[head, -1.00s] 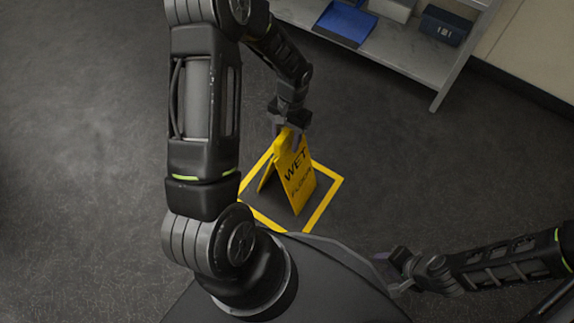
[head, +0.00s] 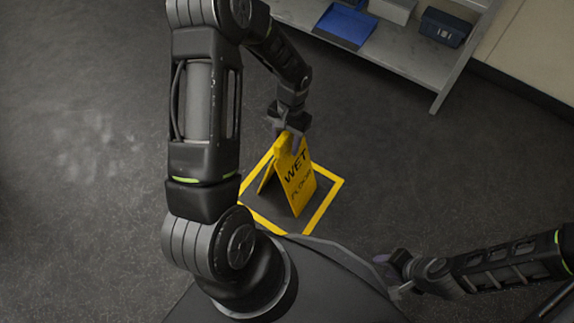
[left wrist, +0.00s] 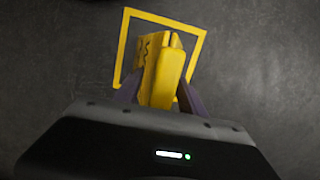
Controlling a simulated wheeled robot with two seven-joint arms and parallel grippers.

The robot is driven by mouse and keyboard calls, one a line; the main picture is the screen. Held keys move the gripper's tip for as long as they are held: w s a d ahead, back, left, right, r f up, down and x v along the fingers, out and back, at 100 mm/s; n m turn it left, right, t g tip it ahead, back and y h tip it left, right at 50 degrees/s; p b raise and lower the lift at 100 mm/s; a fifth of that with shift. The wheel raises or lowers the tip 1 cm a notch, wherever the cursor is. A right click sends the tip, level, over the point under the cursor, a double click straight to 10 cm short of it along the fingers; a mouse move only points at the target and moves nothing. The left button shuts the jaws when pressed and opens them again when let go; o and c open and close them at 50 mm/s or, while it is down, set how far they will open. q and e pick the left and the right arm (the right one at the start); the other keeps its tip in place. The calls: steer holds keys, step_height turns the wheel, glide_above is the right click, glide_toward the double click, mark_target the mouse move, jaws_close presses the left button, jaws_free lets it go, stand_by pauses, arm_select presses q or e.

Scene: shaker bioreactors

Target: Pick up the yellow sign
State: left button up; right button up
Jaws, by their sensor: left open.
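The yellow sign (head: 296,180) is a folding A-frame with "WET FLOOR" in dark letters. It stands upright on the floor inside a yellow taped square. My left gripper (head: 288,138) is at the top edge of the sign, its fingers on either side of it. In the left wrist view the sign's top (left wrist: 164,72) lies between the two open fingers (left wrist: 160,95). I cannot tell whether either finger touches it. My right gripper (head: 388,270) is low at the right, away from the sign; its jaw state is unclear.
The yellow floor outline (head: 328,200) surrounds the sign. A grey shelf (head: 400,50) at the upper right holds a blue tray (head: 345,25) and a dark blue bin (head: 445,27). The dark floor around the square is clear.

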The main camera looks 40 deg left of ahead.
arm_select(q)
steer(key=shift+f, duration=0.1)
steer(key=shift+c, duration=0.2)
jaws_close()
stand_by(0.5)
stand_by(0.9)
